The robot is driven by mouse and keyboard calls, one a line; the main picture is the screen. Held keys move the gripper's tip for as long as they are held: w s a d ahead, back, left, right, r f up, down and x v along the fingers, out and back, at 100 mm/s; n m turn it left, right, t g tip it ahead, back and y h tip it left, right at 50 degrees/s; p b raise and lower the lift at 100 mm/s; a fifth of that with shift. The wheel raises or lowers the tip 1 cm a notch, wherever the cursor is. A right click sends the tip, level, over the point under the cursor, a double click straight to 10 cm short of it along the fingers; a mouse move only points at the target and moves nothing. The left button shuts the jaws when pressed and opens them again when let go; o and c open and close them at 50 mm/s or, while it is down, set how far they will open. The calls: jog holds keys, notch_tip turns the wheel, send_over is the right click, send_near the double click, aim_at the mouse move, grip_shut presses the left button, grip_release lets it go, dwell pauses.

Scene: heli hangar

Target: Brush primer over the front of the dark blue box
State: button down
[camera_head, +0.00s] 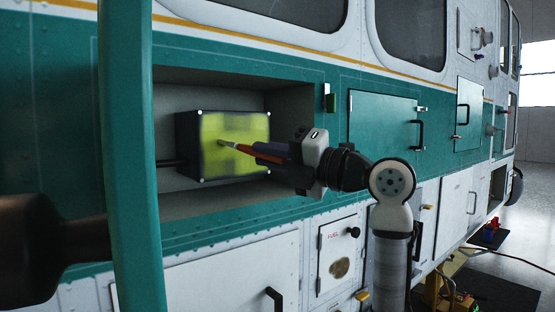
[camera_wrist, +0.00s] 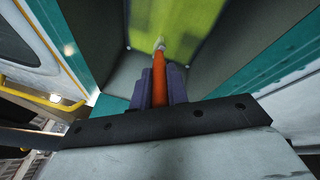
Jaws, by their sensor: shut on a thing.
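The dark blue box (camera_head: 187,146) sits in an open recess in the helicopter's side. Yellow-green primer (camera_head: 222,160) covers much of its front in patches, with darker edges showing around it. The primed front also shows in the wrist view (camera_wrist: 185,22). My gripper (camera_head: 258,153) is shut on a brush with an orange-red handle (camera_head: 243,149). The pale brush tip (camera_head: 223,142) is at the box front, near its middle, and seems to touch it. In the wrist view the handle (camera_wrist: 159,80) stands between the two purple-grey fingers (camera_wrist: 160,86).
A green pole (camera_head: 128,150) stands in front at the left. A closed green hatch (camera_head: 383,125) with a black handle is right of the recess. A fuel door (camera_head: 338,250) is below.

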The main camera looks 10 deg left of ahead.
aim_at(249, 147)
jog(key=shift+s+a+r, duration=0.45)
jog(key=shift+s+a, duration=0.2)
jog(key=shift+s, duration=0.15)
jog(key=shift+s+a+r, duration=0.4)
jog(key=shift+s+a, duration=0.2)
jog(key=shift+s, duration=0.15)
jog(key=shift+w+d+r+p, duration=0.75)
jog(key=shift+w+d+p, duration=2.5)
jog(key=shift+w, duration=1.4)
jog(key=s+a+b, duration=0.6)
jog(key=s, duration=0.3)
jog(key=shift+s+a, duration=0.2)
jog(key=shift+a, duration=0.05)
jog(key=shift+d, duration=0.1)
jog(key=shift+s+d+b, duration=0.35)
jog(key=shift+s+d, duration=0.6)
jog(key=shift+d, duration=0.25)
jog(key=shift+s+d+b, duration=0.3)
jog(key=shift+s+d, duration=0.6)
jog(key=shift+d, duration=0.25)
